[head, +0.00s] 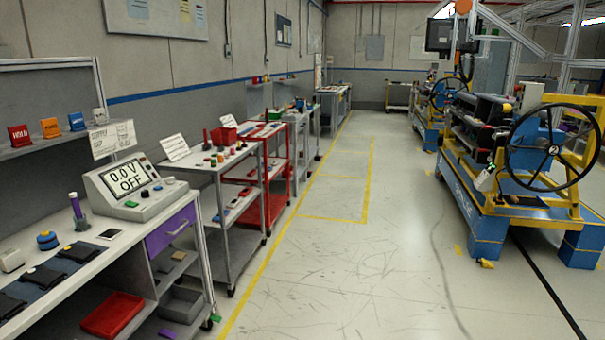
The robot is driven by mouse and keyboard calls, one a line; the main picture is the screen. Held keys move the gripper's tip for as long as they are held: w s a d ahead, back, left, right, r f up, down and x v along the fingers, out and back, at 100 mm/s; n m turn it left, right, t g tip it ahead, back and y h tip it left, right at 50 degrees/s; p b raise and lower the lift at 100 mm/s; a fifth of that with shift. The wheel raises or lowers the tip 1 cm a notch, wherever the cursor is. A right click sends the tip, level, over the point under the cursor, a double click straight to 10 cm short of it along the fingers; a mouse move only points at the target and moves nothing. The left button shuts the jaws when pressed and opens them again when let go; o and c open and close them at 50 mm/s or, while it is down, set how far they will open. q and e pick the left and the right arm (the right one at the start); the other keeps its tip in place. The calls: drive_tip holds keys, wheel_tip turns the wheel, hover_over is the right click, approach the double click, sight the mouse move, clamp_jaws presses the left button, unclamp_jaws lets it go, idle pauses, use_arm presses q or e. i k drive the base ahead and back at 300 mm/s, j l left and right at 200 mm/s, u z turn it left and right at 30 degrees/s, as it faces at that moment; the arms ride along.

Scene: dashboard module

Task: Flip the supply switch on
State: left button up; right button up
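The power supply (135,190) is a light grey sloped box on the workbench at the left. Its display (129,177) reads "0.0 V OFF". Small controls sit on its front and top right, including a green one (131,204); which of them is the supply switch is too small to tell. A sign with writing (112,139) stands behind the supply. Neither of my grippers is in view.
The white workbench (115,240) has a purple drawer (171,229) and a red tray (112,314) below. A grey cart (207,167) stands beyond it. A blue and yellow rig (520,200) with a handwheel is at the right.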

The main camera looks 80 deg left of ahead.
sight(130, 203)
drive_tip(key=u, duration=3.85)
